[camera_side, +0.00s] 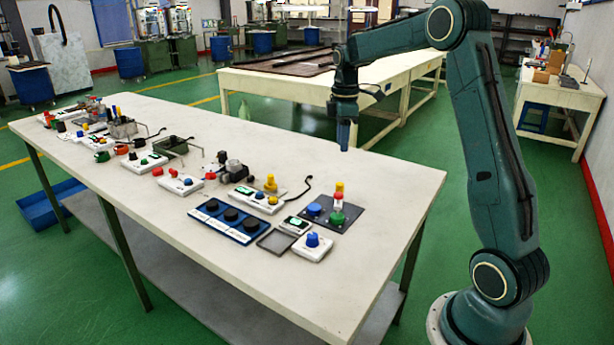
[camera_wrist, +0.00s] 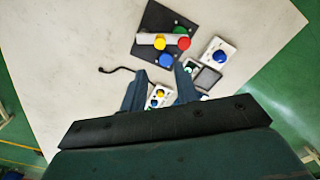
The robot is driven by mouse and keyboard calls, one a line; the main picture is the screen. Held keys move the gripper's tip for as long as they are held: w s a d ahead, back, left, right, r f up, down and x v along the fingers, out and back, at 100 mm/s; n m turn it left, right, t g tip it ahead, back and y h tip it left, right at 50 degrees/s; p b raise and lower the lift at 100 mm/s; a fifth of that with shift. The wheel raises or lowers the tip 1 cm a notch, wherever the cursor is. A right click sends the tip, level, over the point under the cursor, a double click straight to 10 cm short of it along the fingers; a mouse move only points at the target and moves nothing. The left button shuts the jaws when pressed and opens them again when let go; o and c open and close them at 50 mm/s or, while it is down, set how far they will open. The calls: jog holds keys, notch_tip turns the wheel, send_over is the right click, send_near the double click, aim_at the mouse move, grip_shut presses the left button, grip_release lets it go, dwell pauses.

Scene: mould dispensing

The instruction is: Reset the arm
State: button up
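My gripper (camera_side: 343,147) points straight down above the right end of the long white table (camera_side: 390,185), with clear space under it in the side view. In the wrist view my gripper (camera_wrist: 161,71) has its two dark blue fingers apart with nothing held between them. A white box with yellow and blue knobs (camera_wrist: 158,97) shows below, through the gap. A black plate (camera_side: 333,216) with a blue, a green and a red-and-yellow part lies on the table; the plate also shows beyond the fingers in the wrist view (camera_wrist: 155,22).
A blue panel with black knobs (camera_side: 229,220), a grey tray (camera_side: 277,241) and a white box with a blue knob (camera_side: 312,247) lie near the front edge. Several control boxes and parts crowd the table's left. The right back corner is clear.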

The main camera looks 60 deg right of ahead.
jog(key=s+a+r+m+t, duration=0.1)
jog(key=s+a+r+m, duration=0.1)
jog(key=s+a+r, duration=0.45)
jog(key=s+a+r+m+t, duration=0.2)
jog(key=s+a, duration=0.1)
jog(key=a, duration=0.6)
jog(key=s+a+f+m+t, duration=0.1)
jog(key=s+a+m, duration=0.1)
jog(key=s+a, duration=0.3)
jog(key=s+a+f+m+t, duration=0.1)
jog(key=s+a, duration=0.3)
jog(key=s, duration=0.5)
jog(key=shift+s+a+f+m+t, duration=0.25)
jog(key=shift+a+f+m+t, duration=0.05)
jog(key=shift+a+f+m, duration=0.1)
